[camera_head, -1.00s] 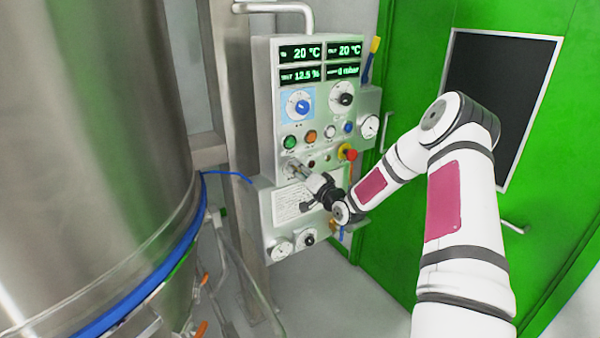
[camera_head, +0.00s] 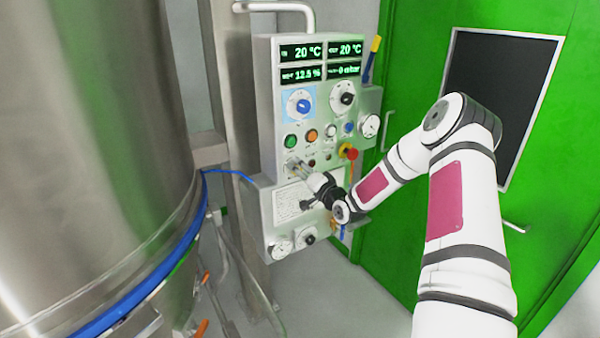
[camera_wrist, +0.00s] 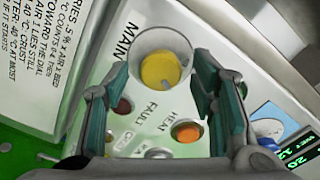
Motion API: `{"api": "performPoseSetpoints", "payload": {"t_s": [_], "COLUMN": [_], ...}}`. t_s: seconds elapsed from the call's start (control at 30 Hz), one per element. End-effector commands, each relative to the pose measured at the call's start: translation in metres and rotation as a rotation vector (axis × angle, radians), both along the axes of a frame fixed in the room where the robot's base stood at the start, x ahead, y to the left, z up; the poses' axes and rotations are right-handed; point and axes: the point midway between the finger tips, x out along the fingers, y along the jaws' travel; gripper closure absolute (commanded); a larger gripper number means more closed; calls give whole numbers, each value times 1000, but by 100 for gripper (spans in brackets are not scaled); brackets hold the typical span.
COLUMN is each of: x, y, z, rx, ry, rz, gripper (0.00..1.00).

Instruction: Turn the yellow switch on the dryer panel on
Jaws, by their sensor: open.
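The yellow switch (camera_wrist: 160,70) is a round knob with a small grey mark at its lower edge, inside a pale round collar next to the word MAIN. It shows in the wrist view. My gripper (camera_wrist: 160,88) is open, with one finger on each side of the knob and a gap between. I cannot tell whether the fingertips touch the collar. In the head view my gripper (camera_head: 298,167) is at the left part of the dryer panel (camera_head: 266,100), below the green button, and the switch cannot be made out there.
An orange button (camera_wrist: 187,131) and a dark red lamp (camera_wrist: 122,107) sit near the fingers. A red emergency knob (camera_head: 350,152) juts out on the panel's right. A large steel vessel (camera_head: 90,120) stands left, and a green door (camera_head: 400,240) is behind my arm.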

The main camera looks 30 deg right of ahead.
Motion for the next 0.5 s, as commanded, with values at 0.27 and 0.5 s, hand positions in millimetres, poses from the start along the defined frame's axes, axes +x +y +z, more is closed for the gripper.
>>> {"api": "performPoseSetpoints", "payload": {"t_s": [0.27, 0.5], "x": [-26, -76], "y": [-2, -3], "z": [0, 0], "rx": [0, 1], "ry": [2, 2], "rz": [-1, -1], "gripper": [49, 49]}}
